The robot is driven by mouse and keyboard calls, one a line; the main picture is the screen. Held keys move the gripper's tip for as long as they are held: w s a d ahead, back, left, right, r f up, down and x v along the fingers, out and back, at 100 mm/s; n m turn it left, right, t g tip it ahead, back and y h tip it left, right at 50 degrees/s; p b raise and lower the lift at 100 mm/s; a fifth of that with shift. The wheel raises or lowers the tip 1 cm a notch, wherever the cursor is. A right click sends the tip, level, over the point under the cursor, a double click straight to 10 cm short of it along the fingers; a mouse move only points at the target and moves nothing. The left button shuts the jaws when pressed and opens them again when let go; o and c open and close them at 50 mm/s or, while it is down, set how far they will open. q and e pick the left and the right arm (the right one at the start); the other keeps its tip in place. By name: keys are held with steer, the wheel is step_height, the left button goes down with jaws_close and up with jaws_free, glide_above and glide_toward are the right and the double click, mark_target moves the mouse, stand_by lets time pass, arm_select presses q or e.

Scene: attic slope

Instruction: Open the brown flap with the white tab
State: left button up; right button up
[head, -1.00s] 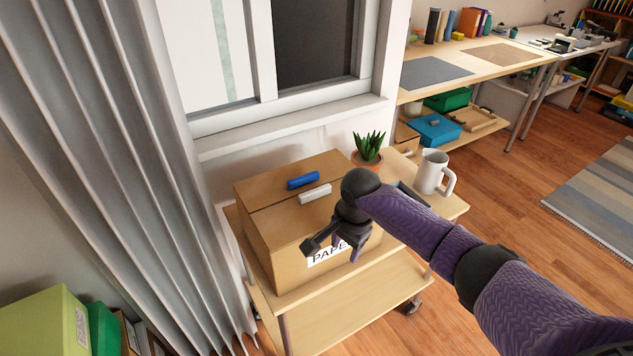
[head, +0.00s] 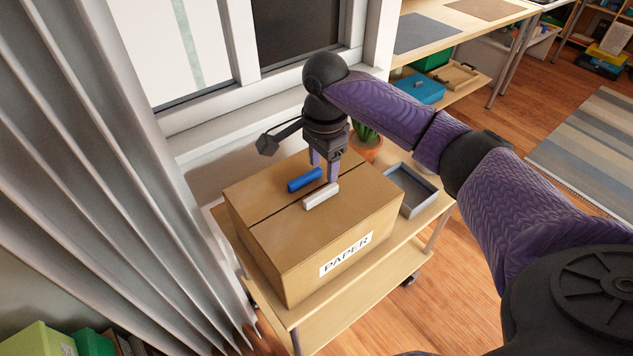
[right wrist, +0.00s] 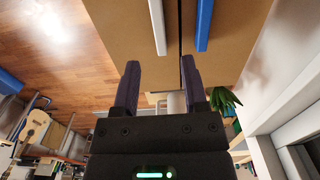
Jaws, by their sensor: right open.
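The brown box (head: 315,250) stands on the small wooden cart, with a PAPER label on its front. Its two top flaps lie flat, meeting at a dark seam. The near brown flap (head: 285,235) carries the white tab (head: 321,196) beside the seam. The far flap carries the blue tab (head: 304,180). My right gripper (head: 323,176) is open and empty, fingers pointing down close to the right ends of the tabs. In the right wrist view the white tab (right wrist: 158,28) lies ahead, between the lines of the fingers, with the blue tab (right wrist: 203,25) beside it. My left gripper is not in view.
A grey tray (head: 412,190) sits right of the box on the cart (head: 390,252). A potted plant (head: 366,142), partly hidden by my right arm, stands behind. The window sill (head: 230,138) and grey curtain (head: 110,170) bound the back and left.

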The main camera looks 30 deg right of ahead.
mark_target(323, 192)
step_height(323, 192, down, 6)
steer(key=shift+f+b, duration=0.15)
steer(key=shift+b, duration=0.85)
steer(key=shift+f, duration=0.35)
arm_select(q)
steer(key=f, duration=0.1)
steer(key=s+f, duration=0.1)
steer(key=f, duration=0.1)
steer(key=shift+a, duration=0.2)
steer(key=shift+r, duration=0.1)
arm_select(e)
jaws_close()
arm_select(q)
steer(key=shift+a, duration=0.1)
